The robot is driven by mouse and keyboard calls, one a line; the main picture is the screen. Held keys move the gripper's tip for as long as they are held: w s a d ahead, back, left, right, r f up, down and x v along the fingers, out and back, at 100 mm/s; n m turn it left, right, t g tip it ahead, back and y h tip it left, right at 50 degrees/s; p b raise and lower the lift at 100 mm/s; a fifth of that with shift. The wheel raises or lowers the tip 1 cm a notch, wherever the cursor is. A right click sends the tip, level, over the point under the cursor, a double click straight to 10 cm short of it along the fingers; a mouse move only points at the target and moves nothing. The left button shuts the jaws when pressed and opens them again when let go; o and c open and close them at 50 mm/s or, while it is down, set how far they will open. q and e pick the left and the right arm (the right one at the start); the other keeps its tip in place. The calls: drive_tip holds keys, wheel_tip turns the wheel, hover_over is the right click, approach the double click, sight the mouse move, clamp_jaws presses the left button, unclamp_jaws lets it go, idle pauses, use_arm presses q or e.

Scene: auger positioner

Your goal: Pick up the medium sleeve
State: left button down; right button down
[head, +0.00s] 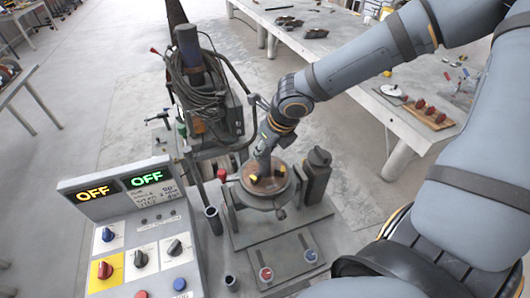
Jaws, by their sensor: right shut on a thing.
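My right gripper (266,180) reaches down to the middle of the round brown-topped plate (274,202) on the positioner. Its fingers, with yellow marks, are shut on a small part there, taken to be the medium sleeve; the fingers hide nearly all of it, so its size and any gap to the plate cannot be told. A dark upright tube (213,221) stands left of the plate, and a shorter dark one (231,283) stands nearer me. My left gripper is out of view.
A control console (132,235) with OFF displays and knobs stands at the left front. A dark post (317,176) rises right of the plate. A cable-wrapped welding unit (202,90) stands behind. A grey bench (350,75) with a wooden tray (431,113) lies at the right back.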

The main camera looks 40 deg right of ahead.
wheel_tip(320, 180, up, 3)
drive_tip(key=shift+r+p, duration=0.2)
drive_tip(key=shift+p, duration=0.3)
drive_tip(key=s+d+r+b, duration=0.2)
drive_tip(key=s+r+b, duration=0.2)
drive_tip(key=s+b, duration=0.2)
drive_tip(key=s+d+r+b, duration=0.2)
drive_tip(key=s+r+b, duration=0.3)
drive_tip(key=s+b, duration=0.2)
drive_tip(key=shift+d+r, duration=0.25)
drive_tip(key=shift+d, duration=0.1)
drive_tip(key=shift+s, duration=0.1)
